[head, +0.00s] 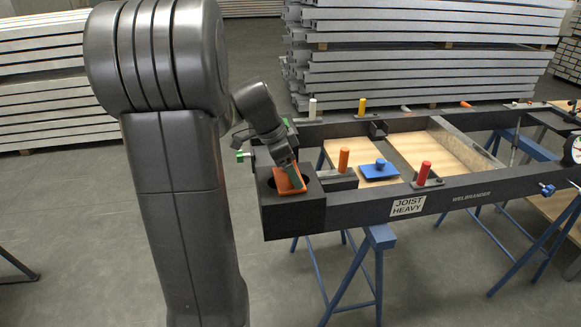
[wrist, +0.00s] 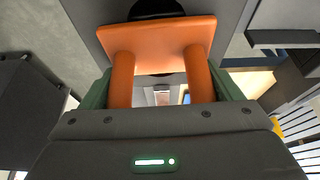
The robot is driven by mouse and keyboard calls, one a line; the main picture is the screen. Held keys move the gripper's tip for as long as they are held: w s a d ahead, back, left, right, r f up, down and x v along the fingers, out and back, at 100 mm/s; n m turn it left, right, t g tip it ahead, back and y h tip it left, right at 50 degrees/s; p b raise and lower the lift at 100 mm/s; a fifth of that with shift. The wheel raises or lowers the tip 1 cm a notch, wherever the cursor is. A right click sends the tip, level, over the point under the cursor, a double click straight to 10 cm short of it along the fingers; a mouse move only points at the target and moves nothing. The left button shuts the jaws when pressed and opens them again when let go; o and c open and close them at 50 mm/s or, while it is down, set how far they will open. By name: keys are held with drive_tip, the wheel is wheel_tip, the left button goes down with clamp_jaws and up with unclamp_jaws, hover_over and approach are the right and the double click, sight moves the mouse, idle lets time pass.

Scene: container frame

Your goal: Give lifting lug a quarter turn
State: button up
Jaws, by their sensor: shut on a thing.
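The orange lifting lug (head: 286,183) sits at the dark corner block (head: 290,212) of the frame, over a round hole. In the wrist view the lug (wrist: 160,38) shows as a flat orange plate with two round posts. My gripper (head: 291,170) reaches down to it from above. In the wrist view my gripper (wrist: 162,88) has its green-padded fingers on the outer sides of the two posts, shut on the lug. A dark round opening (wrist: 156,9) shows behind the plate. I cannot tell whether the lug is seated in the block.
The dark frame (head: 460,192) rests on blue trestles (head: 378,238). An orange-handled clamp (head: 343,160), a blue knobbed plate (head: 379,170) and a red-handled clamp (head: 423,174) stand right of the corner block. Metal joists (head: 430,55) are stacked behind. Floor in front is clear.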

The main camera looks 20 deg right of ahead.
drive_tip(key=o, duration=1.3)
drive_tip(key=shift+f, duration=0.1)
drive_tip(key=p+v, duration=0.2)
drive_tip(key=v, duration=1.2)
drive_tip(key=b+x, duration=0.2)
drive_tip(key=x, duration=1.2)
drive_tip(key=shift+w+n+t, duration=0.1)
drive_tip(key=shift+n+t, duration=0.4)
drive_tip(key=shift+n, duration=0.7)
